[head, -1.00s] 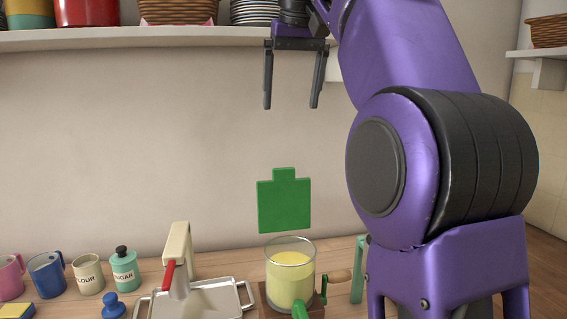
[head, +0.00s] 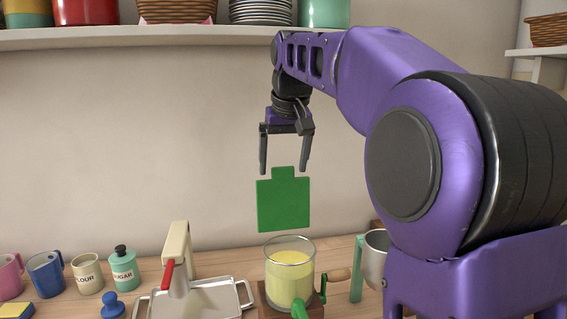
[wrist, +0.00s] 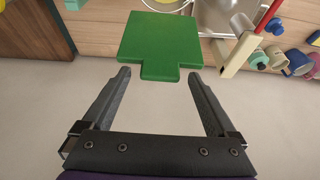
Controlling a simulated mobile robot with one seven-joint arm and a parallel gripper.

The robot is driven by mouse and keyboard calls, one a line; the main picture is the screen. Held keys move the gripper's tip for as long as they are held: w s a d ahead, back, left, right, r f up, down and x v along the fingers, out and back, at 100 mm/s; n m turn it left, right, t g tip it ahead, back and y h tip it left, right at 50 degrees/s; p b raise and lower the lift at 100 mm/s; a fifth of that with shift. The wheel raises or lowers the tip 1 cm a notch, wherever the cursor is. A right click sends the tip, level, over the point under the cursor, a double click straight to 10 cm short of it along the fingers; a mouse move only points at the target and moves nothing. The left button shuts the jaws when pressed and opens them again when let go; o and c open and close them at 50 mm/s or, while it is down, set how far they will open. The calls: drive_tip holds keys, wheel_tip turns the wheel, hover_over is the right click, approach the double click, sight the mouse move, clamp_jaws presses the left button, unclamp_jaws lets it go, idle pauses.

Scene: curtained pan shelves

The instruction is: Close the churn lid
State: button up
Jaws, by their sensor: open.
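The green churn lid (head: 283,203) stands upright behind the churn, its narrow tab pointing up. The churn (head: 289,275) is a clear glass jar with pale yellow content, open at the top, on a wooden base with a crank handle. My gripper (head: 285,169) is open and empty, pointing down, with its fingertips around the height of the lid's tab in the head view. In the wrist view my gripper (wrist: 157,78) has its fingers apart, and the lid (wrist: 160,40) lies just past the fingertips with its tab pointing between them. They appear not to touch.
A white press with a red handle (head: 178,260) stands over a metal tray (head: 237,297) left of the churn. A metal cup (head: 375,258) is to the right. Mugs and canisters (head: 124,270) line the left counter. A shelf (head: 180,38) with pots and plates is above.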

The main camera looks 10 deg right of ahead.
drive_tip(key=shift+f, duration=0.15)
clamp_jaws()
idle(0.4)
